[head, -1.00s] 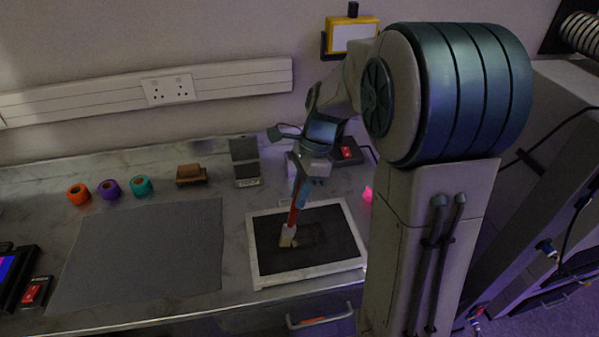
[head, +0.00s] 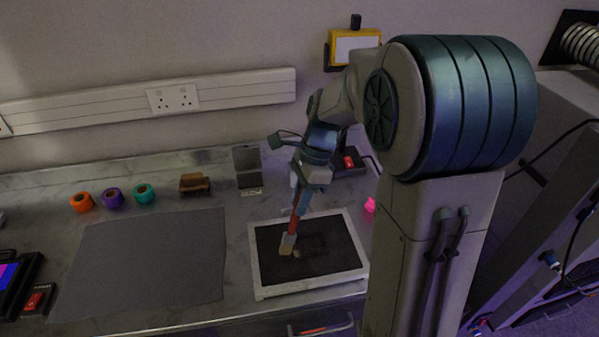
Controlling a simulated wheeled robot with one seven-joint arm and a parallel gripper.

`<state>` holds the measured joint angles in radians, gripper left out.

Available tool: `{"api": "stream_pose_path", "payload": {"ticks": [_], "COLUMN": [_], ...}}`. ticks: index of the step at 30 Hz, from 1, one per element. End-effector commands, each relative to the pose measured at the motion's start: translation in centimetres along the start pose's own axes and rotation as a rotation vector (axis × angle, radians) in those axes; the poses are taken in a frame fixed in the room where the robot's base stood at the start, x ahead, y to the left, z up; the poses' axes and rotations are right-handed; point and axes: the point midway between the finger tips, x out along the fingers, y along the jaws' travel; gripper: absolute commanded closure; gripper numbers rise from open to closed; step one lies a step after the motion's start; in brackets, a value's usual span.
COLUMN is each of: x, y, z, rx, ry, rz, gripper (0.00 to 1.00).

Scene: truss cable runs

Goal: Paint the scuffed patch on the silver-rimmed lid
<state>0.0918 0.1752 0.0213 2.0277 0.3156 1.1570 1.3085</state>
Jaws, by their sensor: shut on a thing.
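The silver-rimmed lid (head: 259,276) lies flat on the bench, with a dark panel inside a pale rim. A darker, blotchy patch (head: 316,243) shows near the middle of the panel. My gripper (head: 302,196) is above the lid's upper left part, shut on a paintbrush (head: 296,217) with a red-orange handle. The brush slants down, and its pale bristles (head: 286,251) are at the panel, left of the dark patch. I cannot tell whether the bristles touch the surface. The fingertips are small and partly hidden.
A grey mat (head: 150,262) lies left of the lid. Orange (head: 81,202), purple (head: 112,197) and teal (head: 144,193) rolls, a brown block (head: 194,182) and a dark box (head: 247,166) stand behind. A pink item (head: 370,205) sits right of the lid.

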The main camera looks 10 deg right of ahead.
Motion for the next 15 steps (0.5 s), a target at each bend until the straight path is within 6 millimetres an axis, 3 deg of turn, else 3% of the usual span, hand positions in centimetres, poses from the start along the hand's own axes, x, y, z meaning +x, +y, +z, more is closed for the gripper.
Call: {"api": "stream_pose_path", "payload": {"ticks": [1, 15], "x": [-1.2, -5.2], "y": [0.1, 0.8], "z": [0.3, 1.6], "rx": [0.000, 0.002], "ry": [0.001, 0.000], "rz": [-0.005, -0.004], "gripper": [1.00, 1.00]}}
